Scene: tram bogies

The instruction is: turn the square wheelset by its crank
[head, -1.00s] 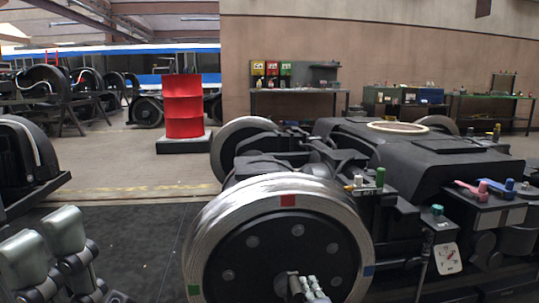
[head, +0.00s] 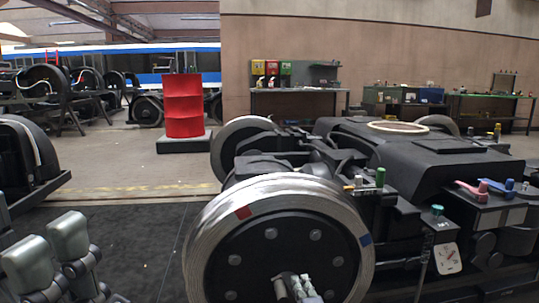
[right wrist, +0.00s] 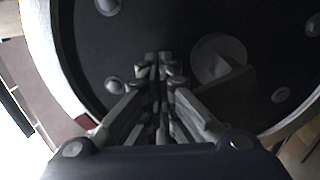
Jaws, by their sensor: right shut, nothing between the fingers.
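The nearest wheel of the wheelset (head: 262,258) stands upright at the bottom centre of the head view, with a bright metal tread, a dark bolted face and coloured rim marks. The red mark (head: 243,212) is at its upper left and the blue mark (head: 366,239) at its right. A grey cylinder (head: 280,288), apparently part of the crank, sits low on the face. My right gripper (head: 309,287) is just right of it, shut and empty. In the right wrist view my gripper's fingers (right wrist: 160,62) are together before the wheel face, left of a round hub (right wrist: 217,58). My left gripper (head: 50,250) is at lower left; its jaw opening is unclear.
The dark bogie frame (head: 440,165) fills the right side, with pink (head: 470,190) and blue (head: 503,187) handles and a dial (head: 446,258) on its side. A red drum (head: 183,106) stands behind. Dark floor left of the wheel is clear.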

